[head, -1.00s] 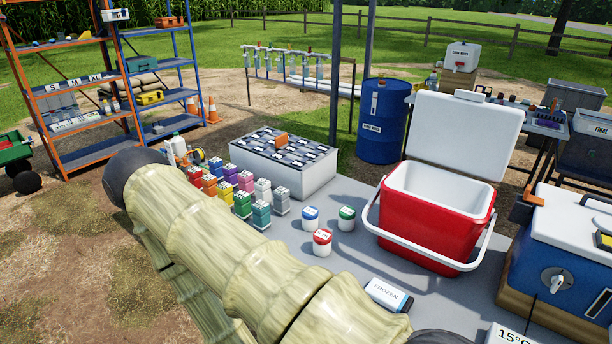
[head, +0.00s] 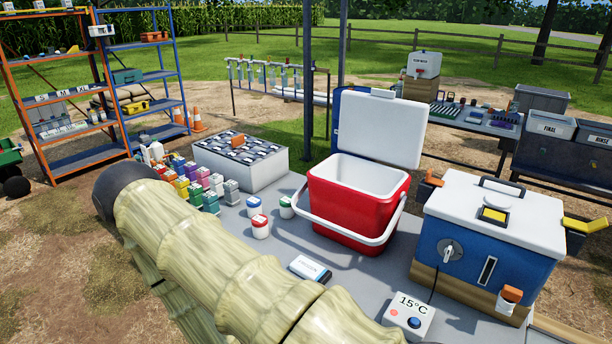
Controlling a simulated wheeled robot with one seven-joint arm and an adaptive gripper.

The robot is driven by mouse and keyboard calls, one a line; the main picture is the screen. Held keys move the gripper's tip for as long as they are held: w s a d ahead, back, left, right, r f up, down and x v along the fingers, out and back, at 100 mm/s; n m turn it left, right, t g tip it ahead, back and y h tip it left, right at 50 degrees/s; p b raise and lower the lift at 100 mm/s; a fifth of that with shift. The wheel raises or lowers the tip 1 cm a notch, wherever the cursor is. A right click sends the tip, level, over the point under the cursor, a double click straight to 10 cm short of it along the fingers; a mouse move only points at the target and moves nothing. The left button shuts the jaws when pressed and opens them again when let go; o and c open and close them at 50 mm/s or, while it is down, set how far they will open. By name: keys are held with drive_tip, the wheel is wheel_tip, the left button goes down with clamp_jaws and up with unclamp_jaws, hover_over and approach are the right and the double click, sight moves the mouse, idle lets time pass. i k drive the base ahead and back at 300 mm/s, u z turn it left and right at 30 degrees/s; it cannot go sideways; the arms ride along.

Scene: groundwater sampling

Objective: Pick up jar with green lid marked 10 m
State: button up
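The jar with the green lid (head: 287,207) stands upright on the grey table, close to the left side of the open red cooler. Its label is too small to read, and the cooler's white handle passes close by it. A jar with a blue lid (head: 254,206) and a jar with a red lid (head: 261,228) stand to its left. My arm's pale sleeved links cross the lower left of the head view, in front of the table. My gripper is not visible, so its distance from the jar cannot be told.
The red cooler (head: 346,207) stands with its white lid raised. A blue unit (head: 478,258) and a 15°C display (head: 408,315) are at right. A FROZEN pack (head: 311,268) lies in front. Several coloured bottles (head: 188,182) and a white rack box (head: 238,172) are left.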

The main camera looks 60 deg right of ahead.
sight(286, 210)
drive_tip(key=k, duration=0.1)
drive_tip(key=z, duration=1.05)
